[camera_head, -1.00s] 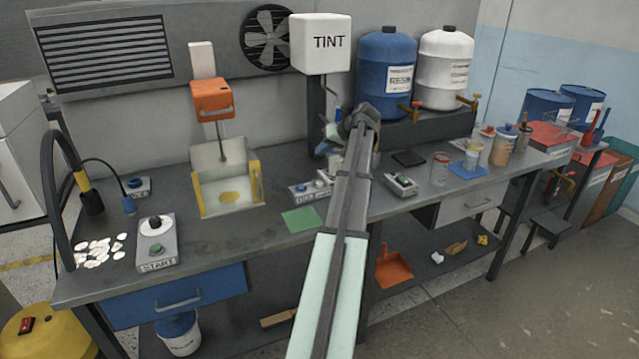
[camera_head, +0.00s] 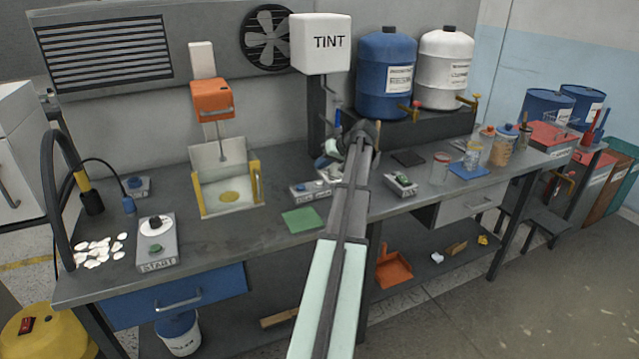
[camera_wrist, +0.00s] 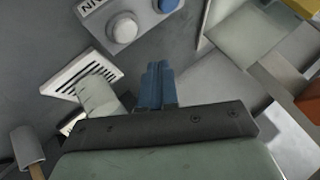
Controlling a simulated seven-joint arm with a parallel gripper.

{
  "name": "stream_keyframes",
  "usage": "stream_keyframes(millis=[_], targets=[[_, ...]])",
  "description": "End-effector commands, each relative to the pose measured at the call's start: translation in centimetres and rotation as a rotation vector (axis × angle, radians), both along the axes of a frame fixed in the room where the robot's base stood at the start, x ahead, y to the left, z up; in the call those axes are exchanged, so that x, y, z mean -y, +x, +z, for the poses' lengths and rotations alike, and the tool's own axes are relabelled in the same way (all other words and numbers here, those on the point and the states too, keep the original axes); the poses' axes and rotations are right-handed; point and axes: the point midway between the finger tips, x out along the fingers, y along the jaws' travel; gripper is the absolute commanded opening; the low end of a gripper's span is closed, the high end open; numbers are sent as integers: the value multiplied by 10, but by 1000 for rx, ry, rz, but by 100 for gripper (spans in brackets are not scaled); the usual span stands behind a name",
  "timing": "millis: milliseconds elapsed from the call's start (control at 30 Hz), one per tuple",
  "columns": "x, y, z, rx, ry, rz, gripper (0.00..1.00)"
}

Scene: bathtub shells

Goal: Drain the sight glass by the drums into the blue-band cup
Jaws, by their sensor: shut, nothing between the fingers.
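My gripper (camera_wrist: 158,85) shows in the wrist view with its blue fingers shut together and empty. In the head view it is mostly hidden by my arm, low over the bench in front of the dark stand. A thin upright fitting with a blue part (camera_head: 337,121) is on that stand, left of the blue drum (camera_head: 386,75); I cannot tell whether it is the sight glass, or its level. The white drum (camera_head: 444,68) stands beside the blue one. A clear cup (camera_head: 472,154) stands at the blue mat (camera_head: 468,171); a blue band on it is too small to make out.
A red-rimmed jar (camera_head: 440,168) and lidded jars (camera_head: 502,146) stand near the mat. Brass taps (camera_head: 412,109) stick out from the drums.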

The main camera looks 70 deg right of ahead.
Motion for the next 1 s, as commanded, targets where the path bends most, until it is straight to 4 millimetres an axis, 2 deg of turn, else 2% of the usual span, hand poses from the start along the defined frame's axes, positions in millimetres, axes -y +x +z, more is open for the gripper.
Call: stream_keyframes(millis=[200,400,1000], targets=[[0,0,-22,0,0,0,0],[0,0,-32,0,0,0,0],[0,0,-34,0,-1,1,0]])
